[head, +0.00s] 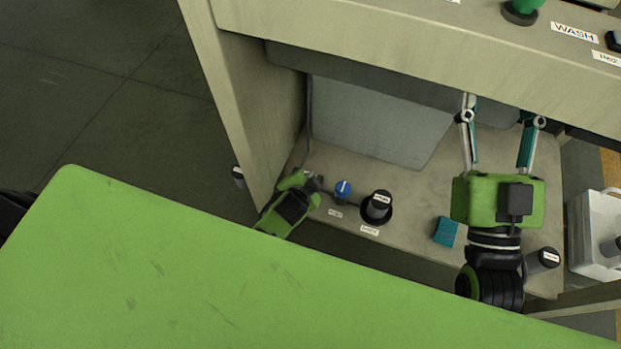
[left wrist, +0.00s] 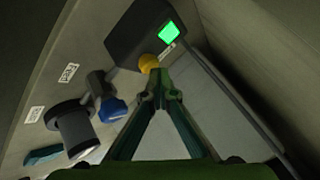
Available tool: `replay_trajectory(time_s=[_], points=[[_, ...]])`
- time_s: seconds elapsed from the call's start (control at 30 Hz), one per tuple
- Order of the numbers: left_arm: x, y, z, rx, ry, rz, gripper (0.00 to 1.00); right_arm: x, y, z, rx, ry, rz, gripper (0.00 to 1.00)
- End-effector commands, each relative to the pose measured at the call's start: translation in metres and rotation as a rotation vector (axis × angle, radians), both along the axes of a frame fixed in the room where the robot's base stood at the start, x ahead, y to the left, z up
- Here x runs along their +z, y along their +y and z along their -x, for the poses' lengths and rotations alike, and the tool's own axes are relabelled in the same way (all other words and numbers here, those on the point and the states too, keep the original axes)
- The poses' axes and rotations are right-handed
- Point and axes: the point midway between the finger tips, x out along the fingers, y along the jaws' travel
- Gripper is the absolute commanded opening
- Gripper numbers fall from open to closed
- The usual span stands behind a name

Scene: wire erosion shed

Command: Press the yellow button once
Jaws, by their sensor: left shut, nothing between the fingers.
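The yellow button (left wrist: 148,63) shows in the left wrist view, a small round cap beside a dark box with a lit green screen (left wrist: 169,32). My left gripper (left wrist: 160,86) is shut and empty, its fingertips just below the button in that picture. I cannot tell whether they touch it. In the head view my left gripper (head: 317,181) is low over the shelf at left, and the button is not visible there. My right gripper (head: 500,108) is open and empty over the right part of the shelf.
A teal block (head: 445,231) lies further right. The upper panel (head: 400,55) overhangs the shelf, with a green button (head: 522,10). A white container (head: 598,235) is at far right.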

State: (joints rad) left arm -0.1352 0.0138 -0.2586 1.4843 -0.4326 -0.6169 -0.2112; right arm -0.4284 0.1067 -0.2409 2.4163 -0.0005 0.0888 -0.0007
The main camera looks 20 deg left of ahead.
Motion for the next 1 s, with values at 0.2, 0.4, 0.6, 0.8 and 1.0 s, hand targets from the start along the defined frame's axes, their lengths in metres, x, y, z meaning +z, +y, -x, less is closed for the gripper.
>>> replay_trajectory(time_s=[0.2,0.4,0.6,0.8,1.0], points=[[-0.0021,0.0006,0.0006,0.001,0.003,-0.001,0.00,0.0024,0.0000,0.0013,0.002,-0.013,-0.005,0.48],[-0.0032,0.0007,0.0008,0.001,0.003,-0.001,0.00,0.0028,0.0002,0.0019,0.002,-0.021,-0.008,0.48],[-0.0032,0.0007,0.0009,0.002,0.004,-0.001,0.00,0.0029,0.0004,0.0021,0.003,-0.021,-0.009,0.48],[-0.0023,0.0008,0.0012,0.002,0.004,-0.001,0.00,0.0031,0.0006,0.0015,0.004,-0.016,-0.008,0.48],[-0.0002,0.0008,0.0015,0.001,0.004,-0.001,0.00,0.0013,0.0012,-0.0011,0.003,0.018,0.001,0.48]])
